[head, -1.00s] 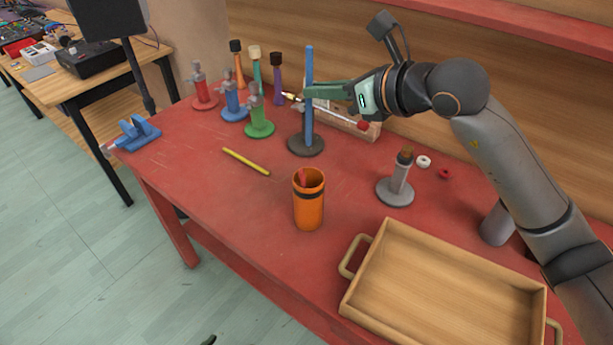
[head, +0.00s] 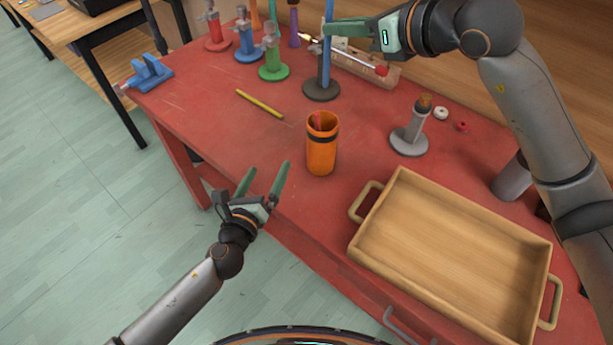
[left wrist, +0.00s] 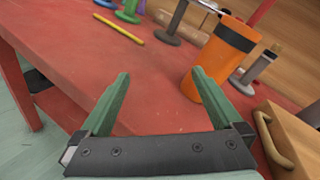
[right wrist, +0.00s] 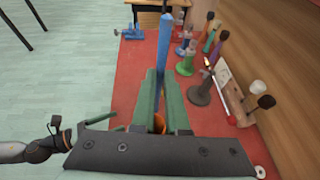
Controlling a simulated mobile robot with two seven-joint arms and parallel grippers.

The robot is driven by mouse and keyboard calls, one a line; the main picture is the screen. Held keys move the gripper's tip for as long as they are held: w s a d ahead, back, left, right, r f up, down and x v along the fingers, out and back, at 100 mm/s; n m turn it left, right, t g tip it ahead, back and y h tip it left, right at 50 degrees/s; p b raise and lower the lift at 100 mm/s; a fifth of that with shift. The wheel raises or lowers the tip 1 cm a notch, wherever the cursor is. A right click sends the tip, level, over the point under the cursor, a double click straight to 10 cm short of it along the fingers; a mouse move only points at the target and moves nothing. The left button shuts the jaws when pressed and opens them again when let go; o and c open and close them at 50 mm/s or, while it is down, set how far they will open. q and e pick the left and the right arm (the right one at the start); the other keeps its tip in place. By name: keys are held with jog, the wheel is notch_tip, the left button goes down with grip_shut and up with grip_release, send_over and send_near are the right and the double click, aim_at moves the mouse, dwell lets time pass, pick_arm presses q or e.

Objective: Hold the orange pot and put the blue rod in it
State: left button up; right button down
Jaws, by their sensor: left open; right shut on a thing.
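The orange pot (head: 321,158), with a dark band, stands upright on the red table, and something red shows inside it. My right gripper (head: 331,28) is shut on the blue rod (head: 327,50), which is upright. In the head view the rod overlaps the dark grey stand (head: 320,91); in the right wrist view the rod (right wrist: 164,45) appears apart from that stand (right wrist: 199,94). My left gripper (head: 266,170) is open and empty, left of the pot by the table's front edge. In the left wrist view the pot (left wrist: 226,52) is beyond the right finger.
A wooden tray (head: 401,172) with handles lies right of the pot. A grey stand (head: 409,141) with a brown top is behind the tray. A yellow stick (head: 260,104) lies left of the pot. Red, blue and green stands (head: 272,70) are at the back left.

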aim_at(322, 138)
pick_arm(q)
jog(key=s+d+r+m, duration=0.1)
jog(key=d+m, duration=0.1)
jog(key=d, duration=0.1)
jog(key=s+d+r+m+t, duration=0.1)
jog(key=d, duration=0.1)
jog(key=s+d+r+m, duration=0.1)
jog(key=d+m, duration=0.1)
jog(key=d, duration=0.1)
jog(key=shift+s+d+r+m+h, duration=0.15)
jog(key=shift+d+m+h, duration=0.15)
jog(key=shift+d+h, duration=0.1)
jog(key=shift+d+r, duration=0.15)
jog(key=x, duration=1.1)
jog(key=shift+w+r, duration=0.1)
jog(key=shift+w, duration=0.3)
jog(key=shift+c, duration=0.2)
jog(key=c, duration=1.4)
jog(key=shift+o, duration=0.2)
